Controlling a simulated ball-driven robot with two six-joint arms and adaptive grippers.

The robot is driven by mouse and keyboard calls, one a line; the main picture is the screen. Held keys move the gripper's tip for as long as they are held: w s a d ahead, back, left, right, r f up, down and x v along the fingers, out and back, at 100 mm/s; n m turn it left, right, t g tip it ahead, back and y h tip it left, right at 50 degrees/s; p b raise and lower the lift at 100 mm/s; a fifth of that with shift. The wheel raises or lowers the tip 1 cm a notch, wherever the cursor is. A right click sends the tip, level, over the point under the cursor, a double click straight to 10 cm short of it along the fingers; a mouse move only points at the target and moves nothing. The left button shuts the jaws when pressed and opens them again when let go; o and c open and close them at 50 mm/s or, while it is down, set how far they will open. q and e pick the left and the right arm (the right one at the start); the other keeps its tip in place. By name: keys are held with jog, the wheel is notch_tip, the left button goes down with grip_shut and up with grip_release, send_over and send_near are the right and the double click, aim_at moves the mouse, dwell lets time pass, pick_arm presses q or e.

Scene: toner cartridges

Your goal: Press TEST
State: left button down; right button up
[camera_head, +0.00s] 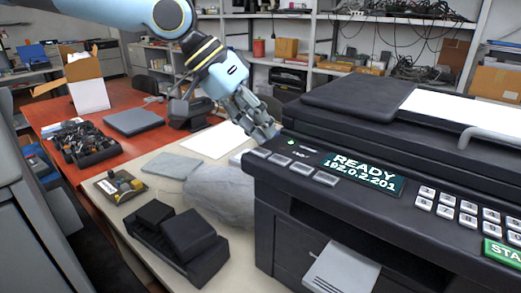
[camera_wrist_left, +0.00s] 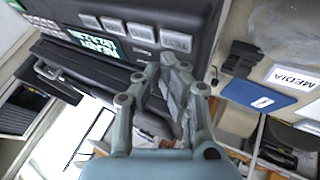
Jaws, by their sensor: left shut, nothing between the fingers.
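A dark printer (camera_head: 350,221) stands at the right in the head view. Its sloped front panel has a lit screen (camera_head: 362,174) reading READY 192.0.2.201. My left gripper (camera_head: 270,133) is shut and empty by the panel's left end. In the left wrist view its closed fingertips (camera_wrist_left: 172,62) are close to the row of buttons (camera_wrist_left: 143,33); I cannot tell whether they touch. My right gripper is out of view.
A keypad (camera_head: 459,211) and a green START key (camera_head: 502,253) are at the panel's right. A grey bag-like lump (camera_head: 222,193) lies beside the printer. A blue folder (camera_wrist_left: 258,97) shows in the wrist view.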

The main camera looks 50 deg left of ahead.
pick_arm(q)
jog(key=shift+f, duration=0.1)
jog(key=shift+f+b, duration=0.35)
jog(key=shift+b, duration=0.1)
jog(key=shift+f, duration=0.1)
dwell(0.4)
jog(key=shift+f+b, duration=0.25)
jog(key=shift+b, duration=0.05)
jog(key=shift+r, duration=0.1)
dwell(0.4)
jog(key=shift+r+p, duration=0.65)
jog(key=shift+p, duration=0.1)
